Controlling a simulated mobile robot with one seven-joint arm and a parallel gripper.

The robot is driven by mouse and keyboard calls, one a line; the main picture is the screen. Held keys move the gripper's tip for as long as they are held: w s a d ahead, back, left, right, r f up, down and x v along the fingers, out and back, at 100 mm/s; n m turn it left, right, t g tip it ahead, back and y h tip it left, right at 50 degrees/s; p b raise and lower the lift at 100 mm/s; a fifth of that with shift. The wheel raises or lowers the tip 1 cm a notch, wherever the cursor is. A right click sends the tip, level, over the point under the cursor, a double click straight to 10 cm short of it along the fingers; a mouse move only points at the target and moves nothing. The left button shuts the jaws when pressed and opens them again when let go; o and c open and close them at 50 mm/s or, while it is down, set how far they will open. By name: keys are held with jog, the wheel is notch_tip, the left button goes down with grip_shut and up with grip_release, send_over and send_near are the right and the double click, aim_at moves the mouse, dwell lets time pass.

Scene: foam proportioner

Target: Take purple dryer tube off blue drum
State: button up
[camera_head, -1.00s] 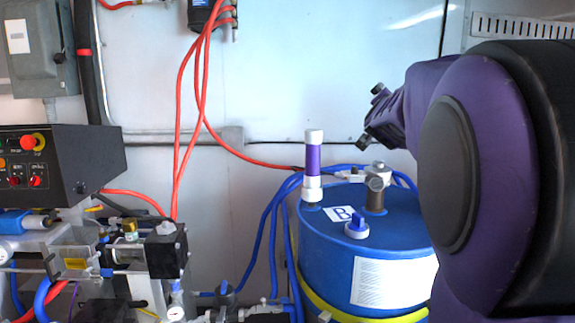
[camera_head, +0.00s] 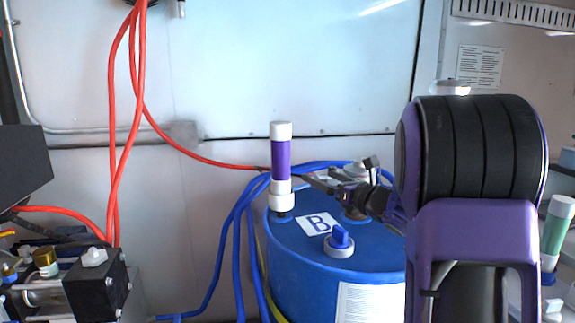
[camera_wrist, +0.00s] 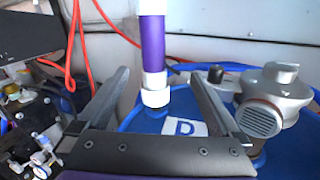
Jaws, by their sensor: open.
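The purple dryer tube (camera_head: 281,160), with a white cap and white base, stands upright on the left part of the blue drum's top (camera_head: 300,262). In the wrist view the tube (camera_wrist: 152,42) shows between and beyond the two finger tips, its upper end cut off by the frame. My gripper (camera_wrist: 158,85) is open and empty, its fingers on either side of the tube in that view. In the head view my gripper (camera_head: 312,181) reaches from the right over the drum, close to the tube's white base. Whether a finger touches the tube cannot be told.
A grey metal fitting (camera_wrist: 270,105) stands on the drum right of my gripper. Blue hoses (camera_head: 240,215) run behind and left. A green tube (camera_head: 555,228) stands at far right.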

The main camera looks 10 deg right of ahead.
aim_at(286, 168)
jog(key=w+a, duration=0.2)
jog(key=w, duration=0.3)
jog(key=w+a+f+n+p, duration=0.1)
jog(key=w+a, duration=0.2)
jog(key=w, duration=0.2)
jog(key=w+a+n+p, duration=0.1)
jog(key=w+a, duration=0.2)
jog(key=w, duration=0.2)
jog(key=shift+w+a+f+g+y, duration=0.1)
jog(key=shift+a+f+g+y, duration=0.1)
jog(key=shift+g+y, duration=0.15)
jog(key=shift+c, duration=0.2)
jog(key=shift+r, duration=0.15)
grip_shut()
